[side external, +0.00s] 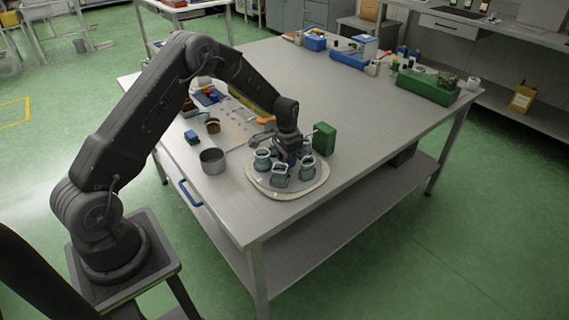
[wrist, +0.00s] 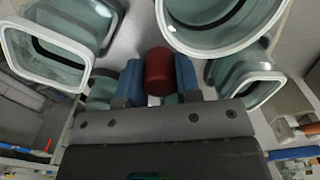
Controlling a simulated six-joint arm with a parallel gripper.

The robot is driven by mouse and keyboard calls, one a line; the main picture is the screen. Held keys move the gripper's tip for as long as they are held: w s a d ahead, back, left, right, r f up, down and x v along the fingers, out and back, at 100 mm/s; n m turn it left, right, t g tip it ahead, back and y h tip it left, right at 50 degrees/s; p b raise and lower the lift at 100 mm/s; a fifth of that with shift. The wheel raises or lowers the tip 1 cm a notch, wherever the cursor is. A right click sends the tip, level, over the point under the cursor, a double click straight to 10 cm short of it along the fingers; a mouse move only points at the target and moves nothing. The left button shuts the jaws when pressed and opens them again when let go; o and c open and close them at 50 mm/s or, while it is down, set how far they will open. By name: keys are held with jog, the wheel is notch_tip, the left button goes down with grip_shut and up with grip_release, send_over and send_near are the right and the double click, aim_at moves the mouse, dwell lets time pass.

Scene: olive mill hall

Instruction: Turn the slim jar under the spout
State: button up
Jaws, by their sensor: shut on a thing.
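A pale round turntable (side external: 300,189) sits near the front corner of the table and carries several glassy grey-green jars, including a front jar (side external: 280,175) and a left jar (side external: 262,160). My gripper (side external: 290,150) points down among the jars. In the wrist view my gripper (wrist: 158,77) has its blue fingers shut on a dark red cylindrical knob (wrist: 158,70). A large round-mouthed jar (wrist: 220,45), a square-mouthed jar (wrist: 45,55) and a smaller jar (wrist: 250,82) surround it. I cannot tell which is the slim jar, and I cannot make out the spout clearly.
A green box (side external: 324,138) stands just behind the turntable. A grey metal pot (side external: 213,162) and a small blue box (side external: 191,137) are to its left. Blue and green bins (side external: 428,87) line the far side. The middle of the table is clear.

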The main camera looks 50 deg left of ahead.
jog(key=o, duration=0.6)
jog(key=shift+r, duration=0.1)
jog(key=shift+r, duration=3.9)
